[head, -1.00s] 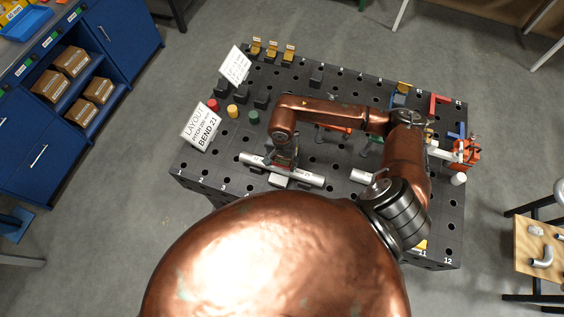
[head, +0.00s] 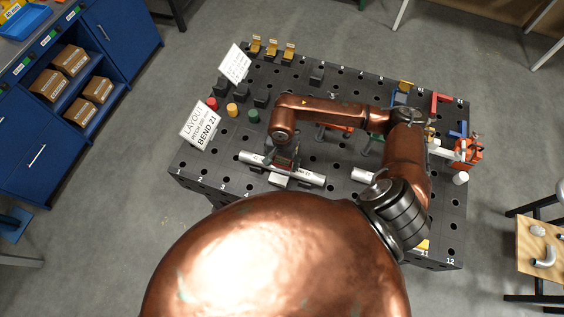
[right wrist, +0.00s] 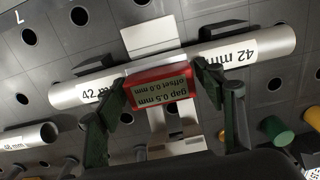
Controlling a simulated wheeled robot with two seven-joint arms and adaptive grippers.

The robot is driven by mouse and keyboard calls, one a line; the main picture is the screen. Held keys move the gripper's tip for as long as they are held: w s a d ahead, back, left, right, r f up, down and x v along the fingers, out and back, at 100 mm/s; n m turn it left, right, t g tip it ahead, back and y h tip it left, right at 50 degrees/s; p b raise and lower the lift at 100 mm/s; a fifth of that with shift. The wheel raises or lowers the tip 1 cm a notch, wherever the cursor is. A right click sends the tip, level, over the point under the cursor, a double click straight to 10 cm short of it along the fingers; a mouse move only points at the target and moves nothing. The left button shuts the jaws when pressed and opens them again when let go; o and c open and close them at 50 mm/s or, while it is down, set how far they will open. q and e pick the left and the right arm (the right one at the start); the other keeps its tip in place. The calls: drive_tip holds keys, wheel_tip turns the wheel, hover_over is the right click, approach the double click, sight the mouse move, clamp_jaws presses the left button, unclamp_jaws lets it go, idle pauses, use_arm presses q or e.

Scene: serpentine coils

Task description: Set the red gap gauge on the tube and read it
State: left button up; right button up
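The red gap gauge (right wrist: 160,86) sits across the joint of the tube in the right wrist view. Its display reads "gap 0.5 mm, offset 0.0 mm". Silvery tube lengths marked "42 mm" run out on both sides, the left one (right wrist: 65,92) and the right one (right wrist: 255,43); the gauge and fingers hide where they meet. The fingers of my right gripper (right wrist: 161,92) are on either side of the gauge and appear closed on it. In the head view my right gripper (head: 283,161) is over the tube (head: 314,179). My left gripper is not seen.
The black perforated table (head: 330,228) carries a layout sign (head: 201,126), red, yellow and green knobs, and dark blocks at the left. A short tube piece (head: 362,174) lies to the right. An orange-red device (head: 467,153) stands at the right edge. My copper arm covers the middle.

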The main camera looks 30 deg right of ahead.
sight(282, 162)
drive_tip(key=shift+o, duration=0.9)
drive_tip(key=shift+r, duration=0.1)
wheel_tip(282, 162, up, 12)
